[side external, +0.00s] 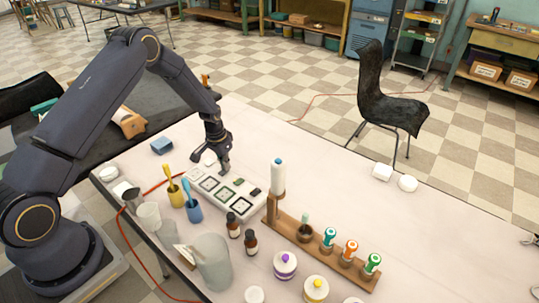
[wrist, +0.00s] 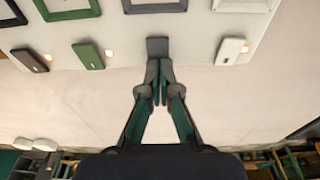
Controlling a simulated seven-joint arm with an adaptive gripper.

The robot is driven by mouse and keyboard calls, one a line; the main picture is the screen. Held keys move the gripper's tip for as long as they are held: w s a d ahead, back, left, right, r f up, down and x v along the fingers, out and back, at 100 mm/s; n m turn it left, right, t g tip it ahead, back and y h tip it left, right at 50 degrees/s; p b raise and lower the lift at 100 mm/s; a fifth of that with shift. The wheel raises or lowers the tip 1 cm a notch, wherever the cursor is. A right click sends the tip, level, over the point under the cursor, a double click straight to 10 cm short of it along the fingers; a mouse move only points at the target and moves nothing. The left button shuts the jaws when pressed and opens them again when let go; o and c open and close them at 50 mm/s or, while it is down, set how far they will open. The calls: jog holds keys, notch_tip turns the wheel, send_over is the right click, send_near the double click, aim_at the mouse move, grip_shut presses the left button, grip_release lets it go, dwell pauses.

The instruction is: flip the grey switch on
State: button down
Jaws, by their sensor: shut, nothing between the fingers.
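The grey switch (wrist: 157,46) is in the wrist view at the top centre, on the edge of a white panel. My gripper (wrist: 158,72) is shut and empty, its fingertips at the lower end of this switch; I cannot tell whether they touch it. In the side external view my gripper (side external: 224,170) is low over the far edge of the white panel (side external: 252,214) and hides the grey switch. No glowing light shows beside the grey switch in the wrist view.
Dark (wrist: 30,61), green (wrist: 88,55) and white (wrist: 231,51) switches flank the grey one, each with a glowing light beside it. Brown bottles (side external: 251,242), cups and a wooden rack (side external: 312,240) stand around the panel. The table beyond the panel is mostly clear.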

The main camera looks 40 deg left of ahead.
aim_at(222, 173)
jog(key=shift+s+f, duration=0.1)
jog(key=shift+s, duration=0.05)
jog(key=shift+s+r, duration=0.2)
jog(key=shift+s, duration=0.5)
jog(key=shift+r, duration=0.1)
notch_tip(222, 173, up, 14)
jog(key=s, duration=0.1)
jog(key=shift+s, duration=0.35)
jog(key=shift+w, duration=0.1)
jog(key=shift+w, duration=0.65)
